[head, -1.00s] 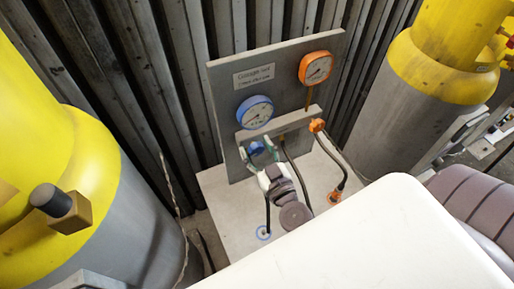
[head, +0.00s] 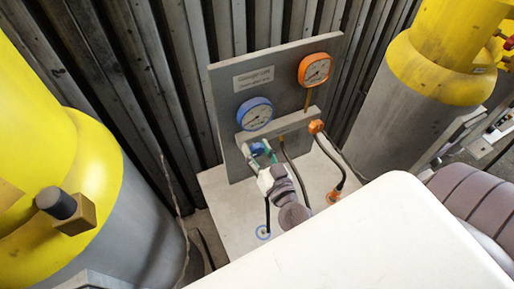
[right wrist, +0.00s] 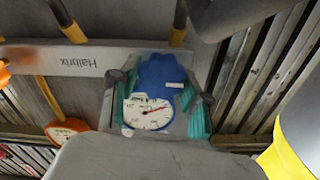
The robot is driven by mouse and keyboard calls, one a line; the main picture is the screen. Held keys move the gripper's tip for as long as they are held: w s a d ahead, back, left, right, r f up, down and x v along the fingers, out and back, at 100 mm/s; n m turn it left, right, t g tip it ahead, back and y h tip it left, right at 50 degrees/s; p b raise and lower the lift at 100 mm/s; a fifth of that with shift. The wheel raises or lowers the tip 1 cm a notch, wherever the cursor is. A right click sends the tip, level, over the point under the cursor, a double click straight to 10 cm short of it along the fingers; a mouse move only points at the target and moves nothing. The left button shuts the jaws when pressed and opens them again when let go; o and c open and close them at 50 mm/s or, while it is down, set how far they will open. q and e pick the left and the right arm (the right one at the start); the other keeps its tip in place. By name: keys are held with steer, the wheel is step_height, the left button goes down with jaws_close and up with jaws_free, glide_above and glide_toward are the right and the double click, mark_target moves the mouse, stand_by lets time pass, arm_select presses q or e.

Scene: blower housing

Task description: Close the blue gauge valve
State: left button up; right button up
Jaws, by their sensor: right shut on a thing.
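The blue gauge valve (head: 257,149) is a small blue knob on the grey bar of the gauge panel, below the blue-rimmed gauge (head: 255,113). My right gripper (head: 261,156) reaches it from below and is shut on it, with teal pads on either side. In the right wrist view the blue knob (right wrist: 163,72) sits between the fingers (right wrist: 160,92) and partly hides the blue gauge, whose white dial (right wrist: 150,114) shows below it. The far side of the knob is hidden. My left gripper is not in view.
The orange gauge (head: 315,69) and orange valve (head: 316,126) stand to the right on the same panel (head: 222,85). Black hoses hang close beside my right gripper. Yellow-and-grey cylinders stand at left (head: 130,225) and right (head: 385,110). Corrugated wall lies behind.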

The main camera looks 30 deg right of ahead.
steer(key=m, duration=0.4)
steer(key=shift+d+m, duration=0.1)
steer(key=shift+m, duration=0.2)
steer(key=m, duration=0.4)
steer(key=shift+m, duration=0.3)
steer(key=m, duration=0.4)
steer(key=shift+d+f+m, duration=0.1)
steer(key=shift+f+m, duration=0.1)
steer(key=shift+m, duration=0.1)
steer(key=shift+m+b, duration=0.4)
steer(key=shift+m, duration=1.4)
steer(key=o, duration=1.2)
steer(key=shift+c, duration=0.2)
steer(key=s, duration=1.2)
steer(key=shift+a, duration=0.4)
